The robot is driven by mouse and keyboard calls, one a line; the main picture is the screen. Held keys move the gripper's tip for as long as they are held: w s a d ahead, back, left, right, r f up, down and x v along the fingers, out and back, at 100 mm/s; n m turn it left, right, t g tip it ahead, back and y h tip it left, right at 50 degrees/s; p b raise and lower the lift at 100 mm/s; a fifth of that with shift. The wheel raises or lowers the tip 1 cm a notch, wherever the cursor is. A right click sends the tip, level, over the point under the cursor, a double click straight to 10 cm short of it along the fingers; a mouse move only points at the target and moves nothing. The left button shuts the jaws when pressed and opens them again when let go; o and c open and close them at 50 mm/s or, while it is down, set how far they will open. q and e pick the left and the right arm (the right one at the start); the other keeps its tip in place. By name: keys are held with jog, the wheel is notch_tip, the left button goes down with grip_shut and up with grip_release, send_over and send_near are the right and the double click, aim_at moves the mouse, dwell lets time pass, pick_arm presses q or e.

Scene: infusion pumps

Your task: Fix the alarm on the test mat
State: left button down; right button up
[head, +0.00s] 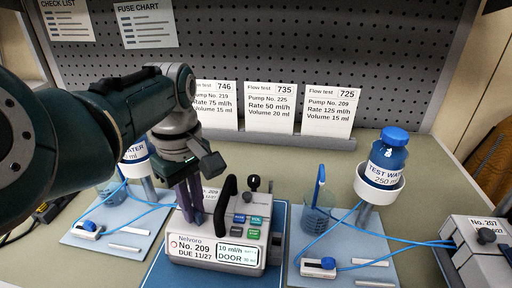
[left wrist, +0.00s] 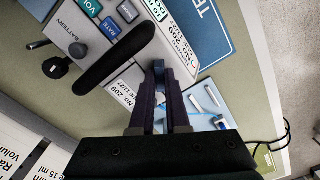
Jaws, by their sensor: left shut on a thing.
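The pump No. 209 (head: 240,232) stands on the blue test mat (head: 277,268). Its screen (head: 237,254) reads 10 ml/h and DOOR. It has a black handle (head: 226,205) and coloured keys on top (head: 250,221). My left gripper (head: 194,217) points down at the pump's left side, beside the handle. In the left wrist view its fingers (left wrist: 163,80) are shut on a small blue-grey part (left wrist: 158,68) at the pump's side. The fingers hide most of that part. My right gripper is not in view.
Cards for flow tests 746, 735 and 725 (head: 330,110) stand at the back; 725 names pump No. 209, 125 ml/h, 15 ml. A water bottle (head: 388,150) with tubing stands on a pad to the right. Another pump (head: 482,250) is at the right edge.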

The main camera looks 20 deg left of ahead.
aim_at(195, 210)
pick_arm(q)
jog(key=m+p, duration=0.1)
jog(key=m, duration=0.4)
jog(key=shift+r+m, duration=0.1)
jog(key=shift+m, duration=0.3)
jog(key=m+p, duration=0.1)
jog(key=m, duration=0.4)
jog(key=shift+w+m, duration=0.1)
jog(key=shift+m, duration=0.6)
jog(key=c, duration=0.9)
grip_release()
notch_tip(195, 210, up, 10)
jog(key=p, duration=0.6)
